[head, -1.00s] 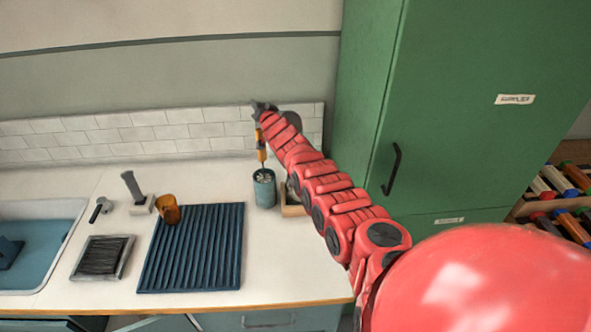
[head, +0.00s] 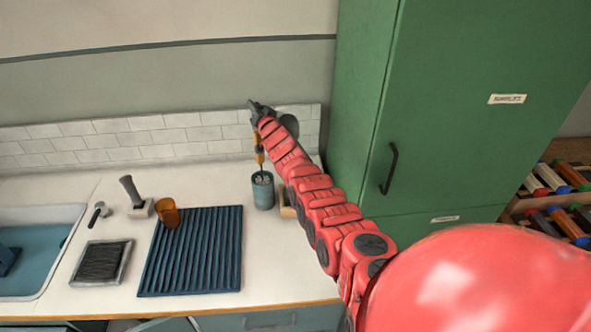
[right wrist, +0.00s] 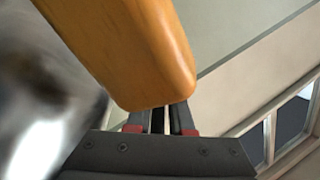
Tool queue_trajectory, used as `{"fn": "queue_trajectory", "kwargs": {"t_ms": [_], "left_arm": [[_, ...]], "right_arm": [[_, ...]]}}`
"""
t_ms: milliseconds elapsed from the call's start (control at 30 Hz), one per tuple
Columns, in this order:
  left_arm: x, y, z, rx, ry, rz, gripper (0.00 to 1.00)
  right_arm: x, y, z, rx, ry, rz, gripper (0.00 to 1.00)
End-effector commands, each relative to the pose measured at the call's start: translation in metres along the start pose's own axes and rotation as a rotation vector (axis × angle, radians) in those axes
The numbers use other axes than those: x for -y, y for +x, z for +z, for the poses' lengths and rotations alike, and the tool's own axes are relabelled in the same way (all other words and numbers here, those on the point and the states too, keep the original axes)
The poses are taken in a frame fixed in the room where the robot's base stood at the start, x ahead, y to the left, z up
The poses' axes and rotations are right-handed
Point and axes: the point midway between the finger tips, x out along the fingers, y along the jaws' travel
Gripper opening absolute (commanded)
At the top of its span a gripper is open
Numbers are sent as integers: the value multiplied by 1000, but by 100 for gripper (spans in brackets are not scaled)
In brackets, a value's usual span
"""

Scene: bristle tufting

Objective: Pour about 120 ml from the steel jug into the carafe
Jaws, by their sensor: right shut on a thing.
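My right gripper (head: 258,106) is at the back, high by the tiled wall. In the right wrist view its fingers (right wrist: 160,125) close at the end of a thick orange handle (right wrist: 135,50). A blurred, shiny metal surface (right wrist: 40,110), which looks like the steel jug, is close to the left of that handle. In the head view a grey rounded part of it (head: 290,125) shows beside my wrist, mostly hidden by my arm. My left gripper is not in view.
The blue ribbed mat (head: 192,262) lies mid-counter. A blue-green pot (head: 263,192) stands below my wrist, with an orange-handled thing above it. A dark brush-like tray (head: 101,262) and a sink (head: 40,286) are left. A green cabinet (head: 450,120) closes off the right.

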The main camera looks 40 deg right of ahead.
Motion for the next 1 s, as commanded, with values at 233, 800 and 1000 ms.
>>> {"fn": "queue_trajectory", "kwargs": {"t_ms": [233,800,1000], "left_arm": [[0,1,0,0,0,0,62],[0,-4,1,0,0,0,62],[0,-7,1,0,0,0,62]], "right_arm": [[3,-1,-4,-17,-4,-13,0],[6,-4,0,-38,-3,-26,0],[7,-5,2,-49,-1,-34,0]]}}
